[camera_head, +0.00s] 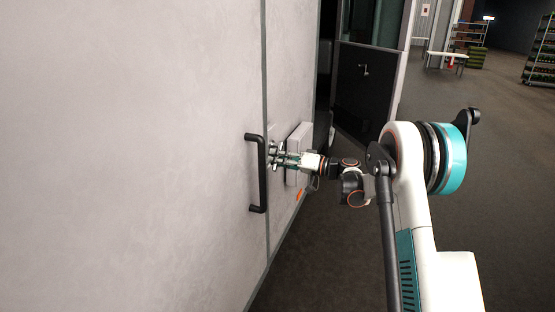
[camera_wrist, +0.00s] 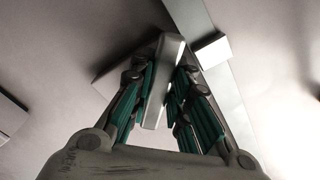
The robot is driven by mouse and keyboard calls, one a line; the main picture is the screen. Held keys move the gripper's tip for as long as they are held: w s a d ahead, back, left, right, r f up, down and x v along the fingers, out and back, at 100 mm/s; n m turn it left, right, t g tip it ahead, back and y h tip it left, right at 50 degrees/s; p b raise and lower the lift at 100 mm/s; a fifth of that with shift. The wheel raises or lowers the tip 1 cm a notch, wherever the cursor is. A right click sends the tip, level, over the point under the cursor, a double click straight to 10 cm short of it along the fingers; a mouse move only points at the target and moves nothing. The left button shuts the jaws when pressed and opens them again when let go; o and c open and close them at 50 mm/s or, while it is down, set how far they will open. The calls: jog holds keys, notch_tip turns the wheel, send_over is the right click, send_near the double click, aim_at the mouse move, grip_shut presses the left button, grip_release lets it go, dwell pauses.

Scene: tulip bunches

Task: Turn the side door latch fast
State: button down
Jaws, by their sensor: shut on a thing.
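The side door is a pale, mottled panel (camera_head: 150,150) filling the left of the head view, with a dark vertical seam at its right edge. The latch shows in the wrist view as a light grey bar (camera_wrist: 161,88) in front of a flat plate (camera_wrist: 112,80). My gripper (camera_head: 276,156) is at the wall just right of the seam; its fingers hide the latch in the head view. In the wrist view, the teal-padded fingers of my gripper (camera_wrist: 163,85) close on the bar from both sides.
A black bar handle (camera_head: 261,175) stands on the door just left of my gripper. A pale box (camera_head: 297,145) juts from the wall beside the fingers. A dark door (camera_head: 367,90) stands farther back. The floor (camera_head: 505,190) to the right is clear.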

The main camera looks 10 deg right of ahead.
jog(key=c, duration=1.5)
grip_release()
jog(key=shift+d, duration=0.1)
